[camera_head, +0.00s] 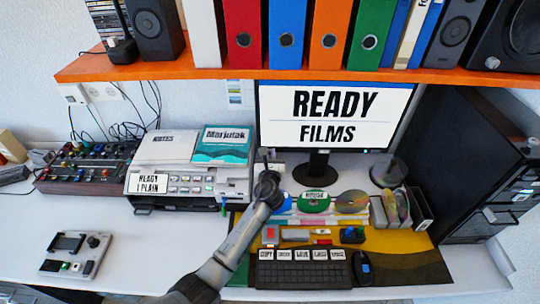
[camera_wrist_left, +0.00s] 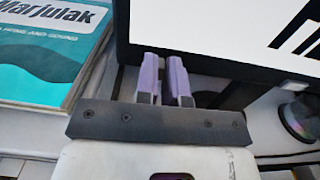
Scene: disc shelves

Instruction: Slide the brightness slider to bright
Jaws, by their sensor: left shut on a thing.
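The monitor (camera_head: 335,88) shows "READY FILMS" on a white screen under a blue strip. Its dark lower bezel (camera_wrist_left: 215,66) crosses the left wrist view. My left gripper (camera_head: 266,157) is at the monitor's lower left corner, right of the grey machine. In the left wrist view, the purple-grey fingers (camera_wrist_left: 166,78) are close together, with their tips by the bezel's lower left end. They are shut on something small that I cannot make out. I cannot pick out the brightness slider; the fingers may hide it. My right gripper is not in view.
The grey machine (camera_head: 172,186) carries a teal "Marjulak" box (camera_head: 222,144), close to my left gripper. The monitor stand (camera_head: 316,172), discs (camera_head: 352,201) and a keyboard (camera_head: 300,272) are to the right. An orange shelf (camera_head: 190,67) with binders hangs above.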

